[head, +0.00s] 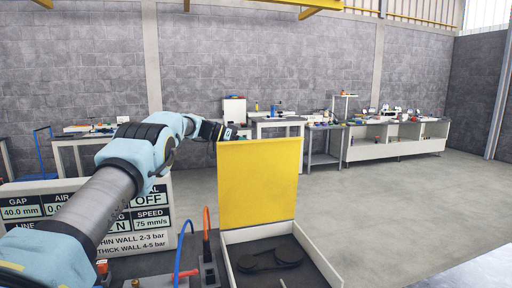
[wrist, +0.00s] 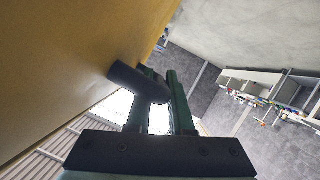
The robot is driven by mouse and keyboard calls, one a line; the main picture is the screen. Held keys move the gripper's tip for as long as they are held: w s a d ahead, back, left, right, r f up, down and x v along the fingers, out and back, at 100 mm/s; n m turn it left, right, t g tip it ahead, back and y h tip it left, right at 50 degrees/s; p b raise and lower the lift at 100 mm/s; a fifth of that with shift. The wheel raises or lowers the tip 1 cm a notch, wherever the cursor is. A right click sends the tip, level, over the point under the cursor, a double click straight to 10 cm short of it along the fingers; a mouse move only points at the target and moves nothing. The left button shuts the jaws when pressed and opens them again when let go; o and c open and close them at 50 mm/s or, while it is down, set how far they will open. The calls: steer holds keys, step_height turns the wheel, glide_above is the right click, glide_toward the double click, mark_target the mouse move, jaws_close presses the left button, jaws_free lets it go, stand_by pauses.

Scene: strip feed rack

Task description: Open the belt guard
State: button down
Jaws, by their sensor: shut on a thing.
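The belt guard (head: 260,183) is a flat yellow panel. In the head view it stands about upright at the back of an open white-walled box (head: 319,255). Dark belt parts (head: 288,252) show uncovered inside the box. In the wrist view the guard (wrist: 70,60) fills the upper left, with a dark round handle (wrist: 128,76) sticking out from it. My gripper (wrist: 160,80) has its two dark green fingers shut on this handle. In the head view my wrist is at the guard's upper left corner, and the guard hides the fingers and handle.
A sign board with settings (head: 150,215) stands at the left behind my arm. Workbenches (head: 395,147) line the far wall. The floor at the right is clear.

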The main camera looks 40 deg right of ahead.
steer(key=c, duration=0.8)
jaws_free()
steer(key=b+v, duration=0.3)
steer(key=v, duration=0.7)
steer(key=shift+w+a+r, duration=0.1)
steer(key=shift+w+a, duration=0.1)
steer(key=shift+a, duration=0.1)
